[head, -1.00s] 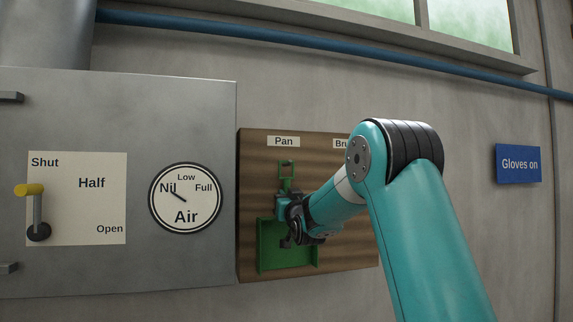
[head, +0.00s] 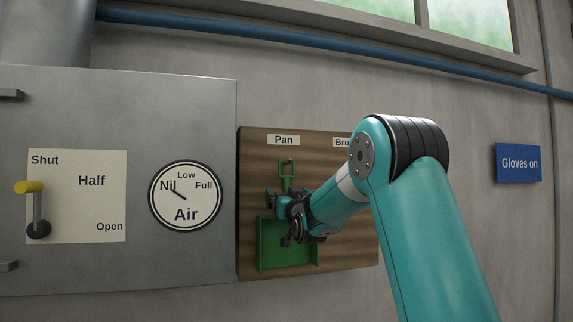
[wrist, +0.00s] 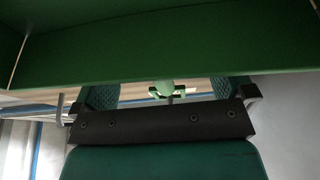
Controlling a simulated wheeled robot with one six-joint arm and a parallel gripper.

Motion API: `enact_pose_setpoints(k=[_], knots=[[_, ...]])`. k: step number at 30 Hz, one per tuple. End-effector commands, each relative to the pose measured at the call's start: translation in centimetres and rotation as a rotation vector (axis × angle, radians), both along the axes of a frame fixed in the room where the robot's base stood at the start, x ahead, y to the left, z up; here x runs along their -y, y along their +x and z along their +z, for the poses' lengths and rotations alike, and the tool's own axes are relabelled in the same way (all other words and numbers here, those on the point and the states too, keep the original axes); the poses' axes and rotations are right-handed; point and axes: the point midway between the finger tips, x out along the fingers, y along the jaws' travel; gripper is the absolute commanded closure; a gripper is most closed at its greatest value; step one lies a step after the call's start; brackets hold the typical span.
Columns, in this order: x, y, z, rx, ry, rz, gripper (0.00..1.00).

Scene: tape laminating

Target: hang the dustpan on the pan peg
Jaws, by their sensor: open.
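The green dustpan (head: 288,262) is upright against the wooden board, its pan at the bottom and its looped handle (head: 287,170) at the top, under the "Pan" label (head: 284,140). The loop is at the pan peg, whose tip shows small inside the loop's top; exact contact is too small to tell. My gripper (head: 284,203) is open, with its fingers apart on either side of the lower handle.
The wooden board (head: 350,255) also has a brush label (head: 342,143), partly hidden by my arm. Left of the board is a metal cabinet with an air dial (head: 186,196) and a yellow-handled lever (head: 36,205).

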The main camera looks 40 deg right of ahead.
Motion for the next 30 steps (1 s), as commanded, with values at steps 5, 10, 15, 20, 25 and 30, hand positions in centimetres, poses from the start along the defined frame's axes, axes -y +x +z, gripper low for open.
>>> enact_pose_setpoints(k=[5,10,15,20,25,30], knots=[[-1.0,-2.1,-0.5,0.004,-0.002,0.0,0.0],[-2.0,-4.1,-0.5,0.004,-0.002,0.0,0.0],[-2.9,-6.0,-0.4,0.003,-0.001,0.0,0.0],[-3.7,-7.7,-0.3,0.003,-0.001,0.0,0.0],[-4.1,-8.5,-0.1,0.002,-0.001,0.0,0.0],[-4.1,-8.5,0.0,0.001,0.0,0.0,0.0]])
